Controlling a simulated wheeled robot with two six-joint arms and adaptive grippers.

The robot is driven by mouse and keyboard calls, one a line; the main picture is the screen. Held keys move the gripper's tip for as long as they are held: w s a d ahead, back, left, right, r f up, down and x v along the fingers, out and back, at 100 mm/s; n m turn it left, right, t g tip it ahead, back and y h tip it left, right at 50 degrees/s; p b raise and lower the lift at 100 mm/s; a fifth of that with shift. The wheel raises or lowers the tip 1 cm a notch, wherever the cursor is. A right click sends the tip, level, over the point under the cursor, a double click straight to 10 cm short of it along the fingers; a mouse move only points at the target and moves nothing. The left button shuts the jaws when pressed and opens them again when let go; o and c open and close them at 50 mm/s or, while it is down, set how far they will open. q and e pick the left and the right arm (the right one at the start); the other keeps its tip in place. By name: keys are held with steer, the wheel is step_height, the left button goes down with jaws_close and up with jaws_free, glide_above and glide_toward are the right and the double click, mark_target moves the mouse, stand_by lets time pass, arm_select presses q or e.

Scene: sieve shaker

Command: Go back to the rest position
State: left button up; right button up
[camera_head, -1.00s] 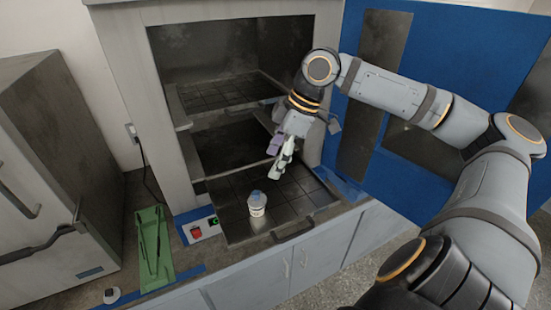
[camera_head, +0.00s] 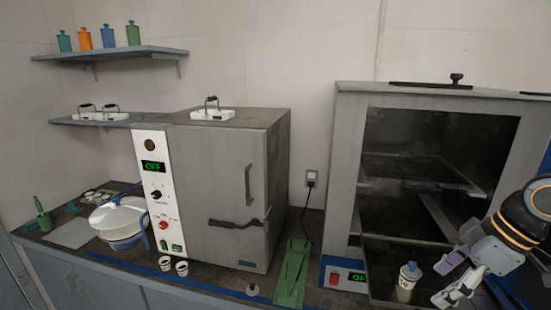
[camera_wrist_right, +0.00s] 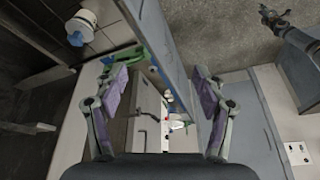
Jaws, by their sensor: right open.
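My right gripper (camera_head: 443,282) is at the lower right of the head view, in front of the open sieve shaker cabinet (camera_head: 347,190). Its fingers are spread and nothing is between them; the right wrist view also shows them wide apart (camera_wrist_right: 160,85). A small white bottle with a blue cap (camera_head: 406,284) stands upright on the cabinet's lower dark shelf, just left of the gripper and apart from it. The bottle also shows at the upper left of the right wrist view (camera_wrist_right: 82,28). My left gripper is not seen.
A grey oven (camera_head: 262,170) stands left of the cabinet, with a green tray (camera_head: 293,272) between them. A white bowl (camera_head: 118,217) and small cups (camera_head: 165,263) are on the counter. Wall shelves (camera_head: 110,54) hold several bottles. The cabinet frame is close to my right arm.

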steer(key=s+a+f+m, duration=0.1)
steer(key=a+f, duration=0.2)
steer(key=f, duration=0.8)
steer(key=s+a+f+m, duration=0.1)
steer(key=a+f, duration=0.3)
steer(key=f, duration=0.7)
steer(key=s+f+m+t+h, duration=0.1)
steer(key=s+f+m+h, duration=0.3)
steer(key=s+f+m, duration=0.45)
step_height(320, 180, down, 22)
steer(key=s+d+g, duration=0.1)
steer(key=d, duration=0.1)
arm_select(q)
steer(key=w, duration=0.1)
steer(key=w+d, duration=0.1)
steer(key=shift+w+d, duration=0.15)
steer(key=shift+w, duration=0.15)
arm_select(e)
steer(key=s+d+f+g, duration=0.1)
steer(key=s+f, duration=1.9)
steer(key=shift+s+d, duration=0.2)
steer(key=shift+d, duration=0.05)
